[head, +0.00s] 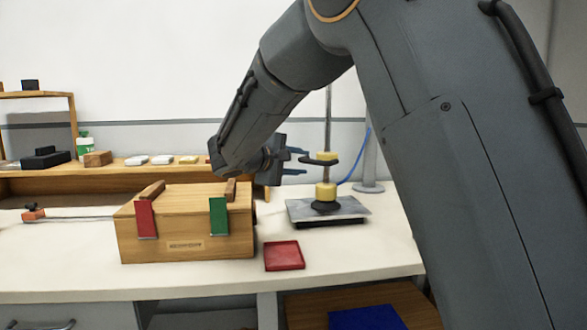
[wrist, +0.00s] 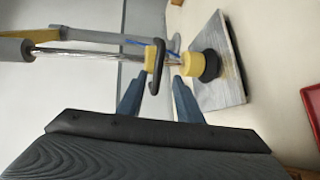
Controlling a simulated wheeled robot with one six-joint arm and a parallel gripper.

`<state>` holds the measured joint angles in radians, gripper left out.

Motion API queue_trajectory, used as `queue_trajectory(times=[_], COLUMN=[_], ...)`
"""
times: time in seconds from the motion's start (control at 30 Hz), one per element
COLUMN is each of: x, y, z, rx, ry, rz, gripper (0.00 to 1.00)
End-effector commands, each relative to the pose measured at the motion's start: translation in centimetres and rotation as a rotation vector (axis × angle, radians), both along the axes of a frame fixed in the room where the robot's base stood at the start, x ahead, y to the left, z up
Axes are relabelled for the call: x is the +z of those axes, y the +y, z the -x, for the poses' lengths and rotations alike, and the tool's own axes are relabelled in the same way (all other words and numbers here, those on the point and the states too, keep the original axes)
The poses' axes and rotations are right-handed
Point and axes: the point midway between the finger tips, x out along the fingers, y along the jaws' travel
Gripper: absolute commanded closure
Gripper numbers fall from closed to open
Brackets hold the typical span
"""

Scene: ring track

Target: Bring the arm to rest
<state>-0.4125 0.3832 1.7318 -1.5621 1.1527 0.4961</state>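My gripper (head: 304,161) is open beside the upright metal stand on the right of the bench. In the wrist view, its two blue fingers (wrist: 158,82) stand apart with nothing clearly clamped between them. A black hook-like arm (wrist: 155,68) with a yellow clamp on the metal rod (wrist: 100,55) appears between or just beyond the fingertips; I cannot tell if they touch. My arm reaches down from the upper right in the head view.
The stand's grey base plate (head: 345,212) carries a yellow cylinder (head: 326,191). A wooden box (head: 175,245) with red and green tabs stands left of it. A red tray (head: 284,257) lies in front. A wooden shelf (head: 60,186) holds small items behind.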

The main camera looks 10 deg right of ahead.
Motion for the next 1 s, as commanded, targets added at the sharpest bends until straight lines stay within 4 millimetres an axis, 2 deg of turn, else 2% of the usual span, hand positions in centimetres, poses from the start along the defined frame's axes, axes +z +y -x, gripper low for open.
queue_trajectory(times=[0.07, 0.17, 0.27, 0.3, 0.43, 0.6, 0.7, 0.8, 1.0], x=[-0.8, -3.1, -6.6, -8.2, -12.8, -17.7, -19.5, -20.6, -22.2], y=[-0.8, -2.4, -4.3, -4.8, -5.4, -4.0, -2.7, -1.5, 0.7], z=[1.1, 4.1, 9.0, 11.4, 19.2, 29.0, 33.2, 36.3, 40.9], rx=[-0.018, -0.061, -0.125, -0.152, -0.235, -0.331, -0.374, -0.407, -0.464], ry=[0.029, 0.109, 0.223, 0.272, 0.413, 0.548, 0.591, 0.615, 0.636], rz=[-0.026, -0.104, -0.227, -0.285, -0.482, -0.759, -0.894, -1.002, -1.179], gripper=[0.68, 0.68, 0.68, 0.68, 0.68, 0.68, 0.68, 0.68, 0.68])
